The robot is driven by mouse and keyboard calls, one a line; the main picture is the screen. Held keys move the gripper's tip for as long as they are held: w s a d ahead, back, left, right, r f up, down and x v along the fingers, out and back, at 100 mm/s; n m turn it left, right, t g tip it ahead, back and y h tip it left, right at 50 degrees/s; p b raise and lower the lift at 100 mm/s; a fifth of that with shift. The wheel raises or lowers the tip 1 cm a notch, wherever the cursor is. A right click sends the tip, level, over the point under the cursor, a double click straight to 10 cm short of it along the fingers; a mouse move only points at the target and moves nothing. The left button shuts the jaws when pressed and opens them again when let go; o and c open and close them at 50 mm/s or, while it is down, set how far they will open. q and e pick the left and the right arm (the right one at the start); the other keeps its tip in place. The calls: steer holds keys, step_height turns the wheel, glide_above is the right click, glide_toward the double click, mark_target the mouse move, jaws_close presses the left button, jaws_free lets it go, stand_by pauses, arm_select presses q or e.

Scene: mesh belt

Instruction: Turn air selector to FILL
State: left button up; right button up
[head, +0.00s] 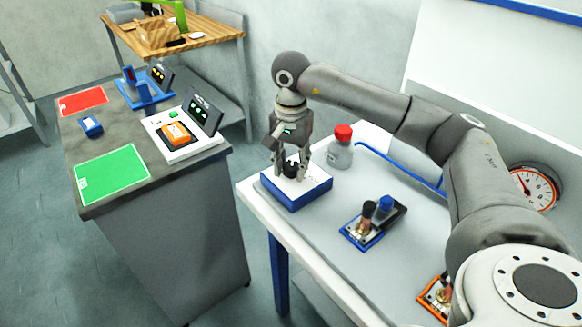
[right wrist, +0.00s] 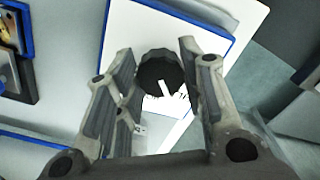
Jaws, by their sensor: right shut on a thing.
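The air selector is a white-topped box with blue sides (head: 309,197) on the near left corner of the white table. Its black round knob (head: 291,169) stands on top. In the right wrist view the knob (right wrist: 160,68) has a scalloped edge and a white pointer mark towards the picture's bottom. Small dark print lies by the mark, too small to read. My right gripper (head: 289,172) points down over the box, shut on the knob, with one finger on each side of it. In the right wrist view the white top (right wrist: 138,22) shows around the knob. My left gripper is not in view.
A bottle with a red cap (head: 341,152) stands just behind the box. A blue-edged fixture (head: 361,238), an orange-edged fixture (head: 428,301) and a round gauge (head: 533,187) are to the right. A grey bench (head: 165,230) with coloured mats stands left, across a floor gap.

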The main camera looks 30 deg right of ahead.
mark_target(291, 166)
steer(key=shift+r+n, duration=0.1)
steer(key=shift+n, duration=0.4)
steer(key=o, duration=1)
step_height(291, 166, up, 12)
stand_by(0.6)
